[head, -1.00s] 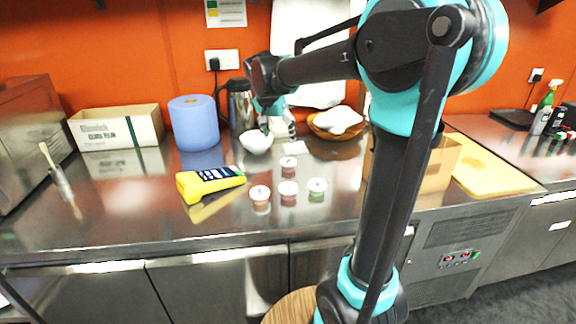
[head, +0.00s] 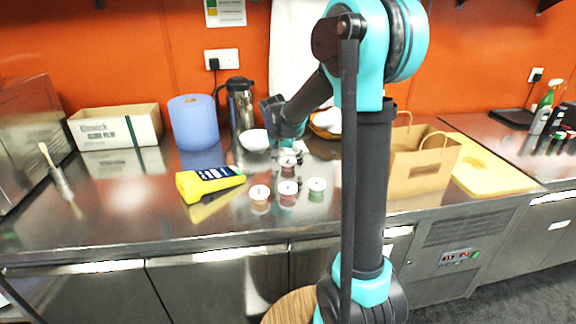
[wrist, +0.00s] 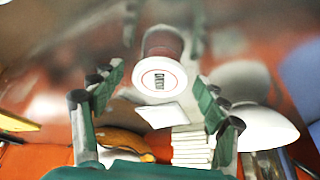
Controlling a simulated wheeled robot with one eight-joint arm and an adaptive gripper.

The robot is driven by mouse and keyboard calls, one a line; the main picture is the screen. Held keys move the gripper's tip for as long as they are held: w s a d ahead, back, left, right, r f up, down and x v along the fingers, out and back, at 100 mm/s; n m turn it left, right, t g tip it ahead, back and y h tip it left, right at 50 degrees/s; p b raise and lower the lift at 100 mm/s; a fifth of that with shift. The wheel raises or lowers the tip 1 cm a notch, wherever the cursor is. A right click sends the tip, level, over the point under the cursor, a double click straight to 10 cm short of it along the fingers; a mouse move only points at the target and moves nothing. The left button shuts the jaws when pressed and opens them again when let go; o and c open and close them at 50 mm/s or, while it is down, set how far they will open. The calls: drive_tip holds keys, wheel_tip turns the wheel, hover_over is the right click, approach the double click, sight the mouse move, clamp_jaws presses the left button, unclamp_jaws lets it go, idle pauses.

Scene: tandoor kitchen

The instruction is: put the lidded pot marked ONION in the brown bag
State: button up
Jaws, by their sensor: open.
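Several small lidded pots with white lids stand on the steel counter. The rear pot (head: 288,171) is partly hidden by my gripper (head: 286,150); a reddish pot (wrist: 161,44) with a dark label on its lid shows in the wrist view, its lettering too blurred to read surely. Three more stand in front: left pot (head: 260,200), middle pot (head: 288,198) and right pot (head: 316,195); their lid marks are too small to read. My gripper is open above the rear pot, its fingers either side of it in the wrist view. The brown bag (head: 415,179) with handles stands upright at the right.
A yellow bottle (head: 210,183) lies left of the pots. A white bowl (head: 254,140), steel flask (head: 240,108), blue roll (head: 194,122) and cardboard box (head: 115,128) stand behind. A yellow board (head: 490,172) lies right of the bag. Counter between pots and bag is partly hidden by my arm.

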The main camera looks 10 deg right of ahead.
drive_tip(key=shift+w+d+f, duration=0.1)
drive_tip(key=shift+w+f, duration=0.1)
drive_tip(key=shift+f, duration=0.25)
drive_tip(key=c, duration=1.3)
drive_tip(key=shift+o, duration=0.2)
drive_tip(key=shift+r, duration=0.15)
